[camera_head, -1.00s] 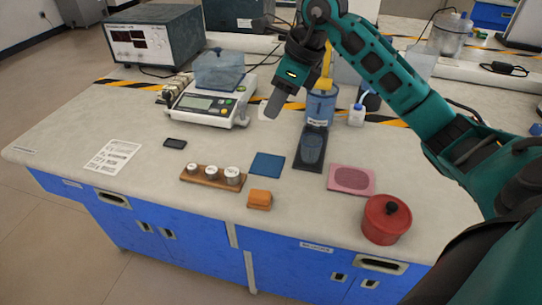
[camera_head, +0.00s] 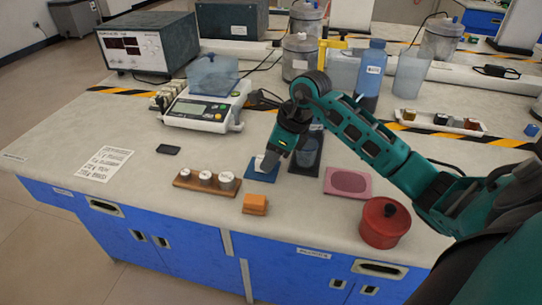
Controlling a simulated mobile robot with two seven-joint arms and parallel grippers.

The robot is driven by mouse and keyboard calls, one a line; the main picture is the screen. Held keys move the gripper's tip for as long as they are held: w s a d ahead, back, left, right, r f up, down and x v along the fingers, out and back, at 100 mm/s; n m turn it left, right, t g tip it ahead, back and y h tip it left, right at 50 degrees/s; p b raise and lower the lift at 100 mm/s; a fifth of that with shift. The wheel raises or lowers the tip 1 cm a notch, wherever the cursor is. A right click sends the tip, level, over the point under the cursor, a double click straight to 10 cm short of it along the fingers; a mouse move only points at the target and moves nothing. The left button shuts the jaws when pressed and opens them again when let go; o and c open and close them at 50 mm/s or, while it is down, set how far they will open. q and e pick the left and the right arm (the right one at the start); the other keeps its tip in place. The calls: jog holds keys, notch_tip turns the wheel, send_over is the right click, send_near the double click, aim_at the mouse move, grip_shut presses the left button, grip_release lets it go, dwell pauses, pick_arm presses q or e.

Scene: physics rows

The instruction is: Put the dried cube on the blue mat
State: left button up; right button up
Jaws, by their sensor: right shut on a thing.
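The blue mat (camera_head: 262,175) is a small flat square lying on the bench. My right gripper (camera_head: 267,163) is low over the mat, pointing down. It is shut on a small pale cube (camera_head: 259,161), which shows at the left side of the fingertips. The fingers partly hide the cube and the mat. I cannot tell whether the cube touches the mat. My left gripper is not in view.
A dark tray with a beaker (camera_head: 308,153) stands just right of the mat, partly behind my arm. A white tray (camera_head: 437,122) holds several small cubes.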

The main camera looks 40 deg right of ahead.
jog(key=shift+f, duration=0.1)
jog(key=o, duration=1)
jog(key=shift+r, duration=0.35)
jog(key=p+v, duration=0.1)
jog(key=v, duration=1)
jog(key=shift+r, duration=0.3)
